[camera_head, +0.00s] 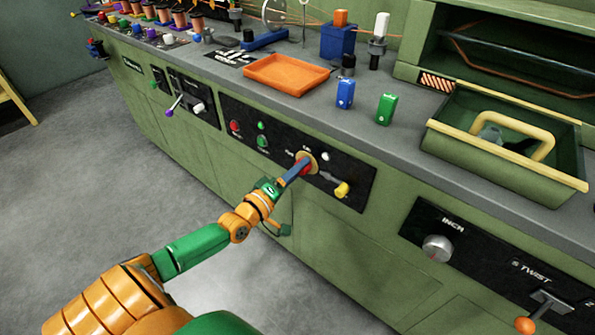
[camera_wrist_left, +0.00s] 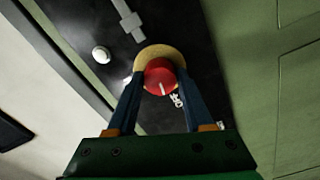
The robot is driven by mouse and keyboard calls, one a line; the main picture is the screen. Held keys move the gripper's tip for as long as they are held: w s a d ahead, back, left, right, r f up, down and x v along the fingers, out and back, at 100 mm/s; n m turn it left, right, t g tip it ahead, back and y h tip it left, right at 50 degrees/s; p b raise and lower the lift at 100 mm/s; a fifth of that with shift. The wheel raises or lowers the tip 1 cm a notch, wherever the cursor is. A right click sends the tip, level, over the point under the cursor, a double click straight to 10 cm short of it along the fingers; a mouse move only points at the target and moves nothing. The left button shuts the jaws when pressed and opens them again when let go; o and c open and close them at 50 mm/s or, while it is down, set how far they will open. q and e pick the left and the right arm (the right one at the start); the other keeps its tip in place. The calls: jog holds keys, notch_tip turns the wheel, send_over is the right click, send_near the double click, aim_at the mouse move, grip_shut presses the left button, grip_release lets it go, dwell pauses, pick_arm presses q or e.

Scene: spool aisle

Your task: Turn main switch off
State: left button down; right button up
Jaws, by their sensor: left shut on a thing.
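The main switch is a red round knob (camera_wrist_left: 160,76) with a white mark, set in a yellow ring on a black panel (camera_head: 248,142) on the front of the green bench. In the head view the red knob (camera_head: 304,168) is partly hidden by my left gripper (camera_head: 298,169). The left gripper's two blue fingers (camera_wrist_left: 157,95) reach the knob from both sides and are shut on it. The white mark on the knob points down and slightly right in the wrist view. My right gripper is not in view.
The same panel has a yellow-tipped lever (camera_head: 342,190), red and green buttons (camera_head: 263,141) and a white button (camera_head: 325,156). On the bench are an orange tray (camera_head: 287,74), a blue block (camera_head: 345,93), a green block (camera_head: 386,109) and a green bin (camera_head: 470,165). The floor is clear.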

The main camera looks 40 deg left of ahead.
pick_arm(q)
jog(key=shift+n, duration=1.1)
jog(key=shift+c, duration=1.5)
grip_release()
jog(key=s+p, duration=0.1)
jog(key=s, duration=0.6)
jog(key=shift+a, duration=0.3)
